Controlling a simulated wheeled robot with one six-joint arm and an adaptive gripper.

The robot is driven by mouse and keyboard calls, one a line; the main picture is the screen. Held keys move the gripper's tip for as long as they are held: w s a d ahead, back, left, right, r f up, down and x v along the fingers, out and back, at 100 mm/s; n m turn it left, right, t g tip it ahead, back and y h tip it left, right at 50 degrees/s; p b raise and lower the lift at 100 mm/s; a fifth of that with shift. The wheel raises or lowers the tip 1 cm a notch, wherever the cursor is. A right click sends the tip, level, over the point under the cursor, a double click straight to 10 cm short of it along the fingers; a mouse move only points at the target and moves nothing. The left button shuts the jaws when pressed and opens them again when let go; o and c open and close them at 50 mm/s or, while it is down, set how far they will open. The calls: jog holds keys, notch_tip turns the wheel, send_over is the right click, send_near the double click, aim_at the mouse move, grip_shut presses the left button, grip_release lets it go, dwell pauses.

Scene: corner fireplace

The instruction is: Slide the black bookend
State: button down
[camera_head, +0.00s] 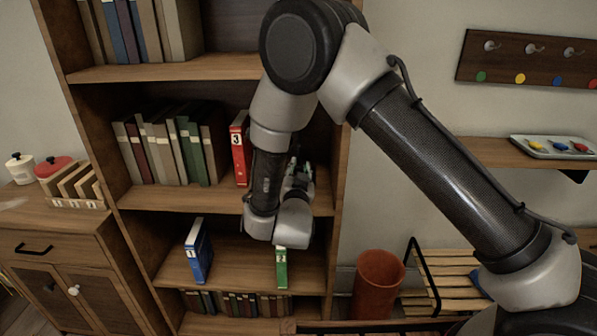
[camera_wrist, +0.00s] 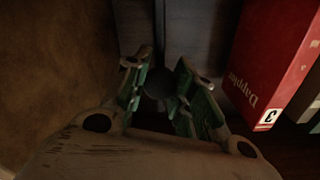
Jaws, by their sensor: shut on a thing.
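In the wrist view my gripper (camera_wrist: 158,80) has its green-padded fingers on either side of a dark round part of the black bookend (camera_wrist: 157,84), shut on it. The bookend's dark upright face seems to rise behind, though the deep shadow makes its outline hard to tell. A red book marked 3 (camera_wrist: 268,55) stands just to the right in that view, apart from the fingers. In the head view my gripper (camera_head: 301,170) reaches into the middle shelf (camera_head: 200,197), right of the red book (camera_head: 239,148). My arm hides the bookend there.
A row of books (camera_head: 170,148) stands left on the same shelf. A blue book (camera_head: 198,250) and a green book (camera_head: 282,267) stand on the shelf below. The bookcase's right side (camera_head: 339,180) is close to my gripper. A reddish bin (camera_head: 378,285) stands outside at right.

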jog(key=a, duration=1.2)
jog(key=shift+w+a, duration=0.2)
jog(key=shift+a, duration=0.05)
jog(key=c, duration=1.1)
grip_release()
jog(key=shift+c, duration=0.2)
jog(key=shift+s, duration=0.1)
jog(key=s, duration=1.1)
jog(key=shift+s+a, duration=0.2)
jog(key=shift+s, duration=0.2)
